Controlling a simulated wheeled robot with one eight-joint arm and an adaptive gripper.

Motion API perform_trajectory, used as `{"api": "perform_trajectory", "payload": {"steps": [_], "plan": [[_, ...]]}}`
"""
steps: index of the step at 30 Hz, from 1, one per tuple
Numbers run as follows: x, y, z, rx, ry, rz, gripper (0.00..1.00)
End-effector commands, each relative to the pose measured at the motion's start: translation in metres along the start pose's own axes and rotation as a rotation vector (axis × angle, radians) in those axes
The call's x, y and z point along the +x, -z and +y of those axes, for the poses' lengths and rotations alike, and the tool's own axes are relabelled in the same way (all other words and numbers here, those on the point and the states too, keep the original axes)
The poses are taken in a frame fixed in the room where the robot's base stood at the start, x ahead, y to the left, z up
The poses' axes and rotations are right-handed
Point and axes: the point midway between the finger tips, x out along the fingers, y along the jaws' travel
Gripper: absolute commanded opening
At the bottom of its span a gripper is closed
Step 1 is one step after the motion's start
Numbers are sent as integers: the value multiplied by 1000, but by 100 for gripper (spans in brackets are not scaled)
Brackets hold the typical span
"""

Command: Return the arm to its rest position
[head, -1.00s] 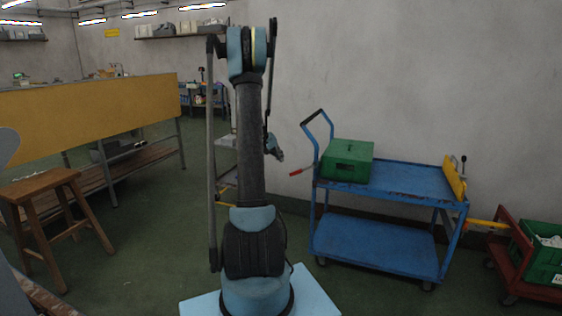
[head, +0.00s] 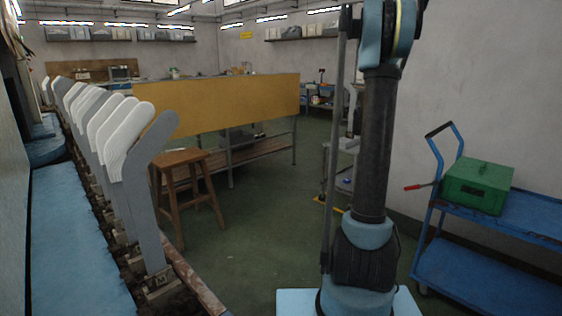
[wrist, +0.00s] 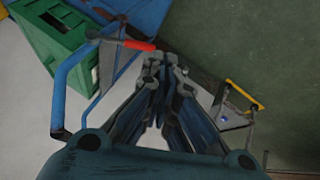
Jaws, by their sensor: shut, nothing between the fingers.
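My arm (head: 375,150) stands upright on its pale blue base, right of centre in the head view. Its upper end runs out of the top of that picture, and I cannot make out my gripper there. In the wrist view my gripper (wrist: 163,68) is shut and empty, with its fingertips together. It hangs in free air above the floor, with a red-gripped lever (wrist: 138,45) near the fingertips in the picture. I cannot judge the gap between them.
A blue cart (head: 500,222) with a green box (head: 478,187) stands right of my arm. A wooden stool (head: 182,157) and a yellow-panelled bench (head: 225,105) are further back.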

Motion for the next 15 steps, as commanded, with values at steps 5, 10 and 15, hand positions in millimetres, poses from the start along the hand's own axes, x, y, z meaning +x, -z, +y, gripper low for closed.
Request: {"api": "perform_trajectory", "payload": {"steps": [5,10,15], "plan": [[-41,-39,-1,-46,54,-17,0],[-74,-78,-1,-89,105,-35,0],[-103,-120,-1,-134,157,-49,0]]}}
